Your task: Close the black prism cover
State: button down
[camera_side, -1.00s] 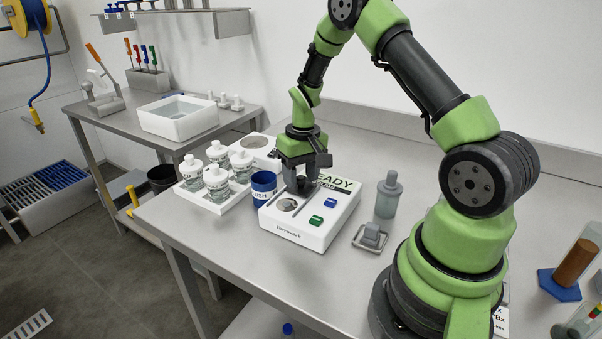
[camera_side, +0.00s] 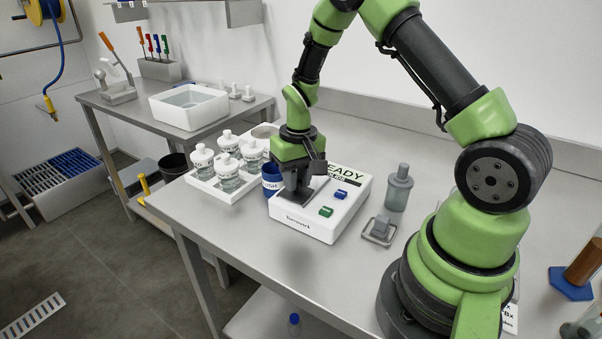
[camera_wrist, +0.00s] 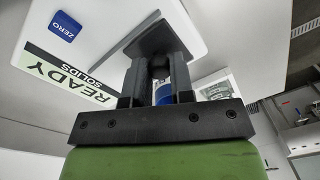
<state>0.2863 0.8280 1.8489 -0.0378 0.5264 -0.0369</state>
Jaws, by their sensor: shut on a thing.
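The white refractometer (camera_side: 308,227) stands on the steel bench, its display reading READY; it also shows in the wrist view (camera_wrist: 130,18). The black prism cover (camera_wrist: 165,38) shows in the wrist view as a dark flat plate between my fingertips. My gripper (camera_side: 297,192) is low over the left part of the refractometer's top, shut on the cover. In the side view the round prism window is hidden behind the gripper and cover. I cannot tell whether the cover lies fully flat.
A blue cup (camera_side: 271,180) stands close to the refractometer's left side. A white tray (camera_side: 226,194) with several white-capped bottles is farther left. A grey bottle (camera_side: 398,188) and a small grey block on a dish (camera_side: 379,231) stand to the right. The front bench surface is clear.

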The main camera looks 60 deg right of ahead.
jog(key=shift+a, duration=0.2)
jog(key=c, duration=1)
grip_release()
jog(key=r, duration=1)
jog(key=shift+s+d, duration=0.1)
jog(key=shift+d, duration=0.15)
notch_tip(320, 180, up, 11)
jog(key=t, duration=0.3)
send_over(298, 181)
jog(key=s+a, duration=0.6)
jog(key=s+a+r+t, duration=0.1)
jog(key=s, duration=0.2)
jog(key=s+a+r+n+t+y, duration=0.1)
jog(key=s+a, duration=0.1)
jog(key=s, duration=0.2)
jog(key=s+a+r+t, duration=0.1)
jog(key=s+a+t, duration=0.1)
jog(key=s, duration=0.1)
jog(key=shift+s+a+y, duration=0.2)
jog(key=shift+y, duration=0.1)
